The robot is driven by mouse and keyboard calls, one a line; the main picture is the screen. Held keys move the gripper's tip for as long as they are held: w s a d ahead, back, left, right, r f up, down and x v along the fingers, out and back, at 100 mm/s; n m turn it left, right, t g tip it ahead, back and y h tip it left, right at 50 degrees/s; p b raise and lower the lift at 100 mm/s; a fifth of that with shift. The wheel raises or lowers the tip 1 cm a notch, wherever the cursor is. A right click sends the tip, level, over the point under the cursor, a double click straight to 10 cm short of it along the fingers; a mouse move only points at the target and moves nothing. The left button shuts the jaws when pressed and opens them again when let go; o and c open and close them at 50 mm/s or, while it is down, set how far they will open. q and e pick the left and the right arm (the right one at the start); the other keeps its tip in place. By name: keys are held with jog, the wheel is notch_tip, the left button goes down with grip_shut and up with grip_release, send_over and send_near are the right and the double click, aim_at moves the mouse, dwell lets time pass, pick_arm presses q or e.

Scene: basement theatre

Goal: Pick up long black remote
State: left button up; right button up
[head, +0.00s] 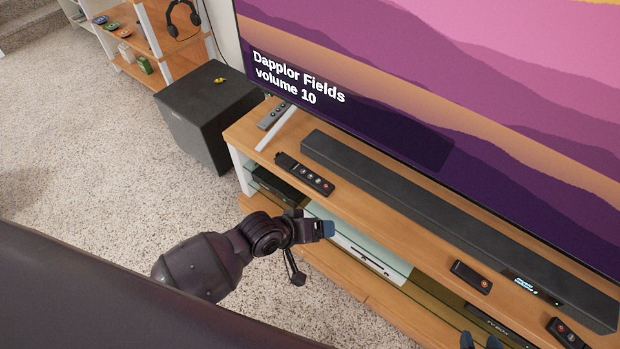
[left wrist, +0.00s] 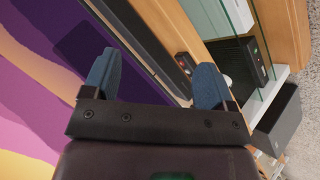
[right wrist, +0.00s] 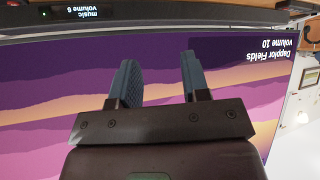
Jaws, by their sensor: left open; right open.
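The long black remote (head: 305,174) lies on the wooden TV stand, in front of the soundbar's left end. It has a row of round buttons. My left gripper (head: 326,230) is open and empty, at the stand's front edge, below and right of the remote in the head view. In the left wrist view, part of a black remote (left wrist: 184,63) shows beside one finger; I cannot tell for sure which remote it is. My right gripper (head: 480,342) is open and empty at the bottom edge of the head view; its right wrist view faces the TV.
A grey remote (head: 272,116) lies by the TV's left foot. A small remote (head: 471,277) and another black remote (head: 566,332) lie further right on the stand. The soundbar (head: 440,210) runs behind them. A black subwoofer (head: 200,115) stands left. Carpet is open at left.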

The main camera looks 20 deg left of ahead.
pick_arm(q)
jog(key=w+d+f+n+g+b, duration=0.1)
jog(key=w+d+f+g+b, duration=0.15)
jog(key=w, duration=0.25)
jog(key=r+n+g+y+b, duration=0.1)
jog(key=n+g+y+b, duration=0.45)
jog(key=n, duration=0.45)
send_over(308, 174)
jog(key=s, duration=0.1)
notch_tip(308, 174, down, 4)
jog(key=shift+a+r+t+y+b, duration=0.15)
jog(key=shift+t+y+b, duration=0.2)
jog(key=shift+b, duration=0.2)
jog(key=shift+f, duration=0.4)
jog(key=shift+w+f, duration=0.1)
jog(key=shift+f, duration=0.05)
notch_tip(308, 174, down, 3)
jog(key=shift+w+f+b, duration=0.1)
jog(key=shift+w+b, duration=0.05)
jog(key=shift+b, duration=0.95)
jog(key=shift+w+f+b, duration=0.15)
jog(key=shift+f+b, duration=0.2)
jog(key=shift+f, duration=0.45)
jog(key=shift+r, duration=0.1)
pick_arm(e)
notch_tip(308, 174, down, 8)
jog(key=a+n, duration=0.1)
jog(key=shift+w+a+f+g, duration=0.2)
jog(key=shift+w+a+g, duration=0.05)
jog(key=shift+w+g, duration=0.15)
